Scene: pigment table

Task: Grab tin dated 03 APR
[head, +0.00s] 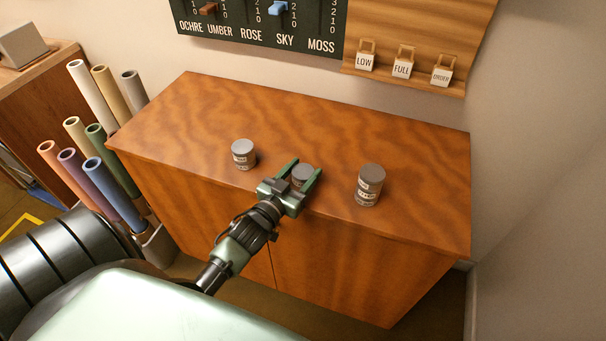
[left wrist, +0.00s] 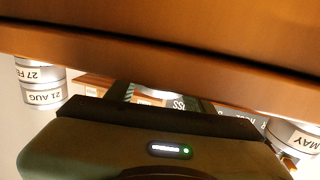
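Grey tins with pale labels stand on the wooden cabinet. A left tin (head: 243,154) stands alone, a middle tin (head: 302,173) is near the front edge, and a taller right tin or stack (head: 369,185) shows two labels. My left gripper (head: 302,172) is open, its green fingers on either side of the middle tin. In the left wrist view, upside down, stacked tins (left wrist: 42,84) read "27 FE" and "21 AUG", and another tin (left wrist: 292,138) reads "MAY". The middle tin (left wrist: 157,94) is mostly hidden there and its date cannot be read. No label legibly reads 03 APR. My right gripper is out of view.
The cabinet top (head: 420,150) is clear around the tins. Rolled tubes (head: 118,190) stand in a holder at the left. A dark board (head: 260,25) and a wooden panel with tags (head: 402,68) hang on the wall behind.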

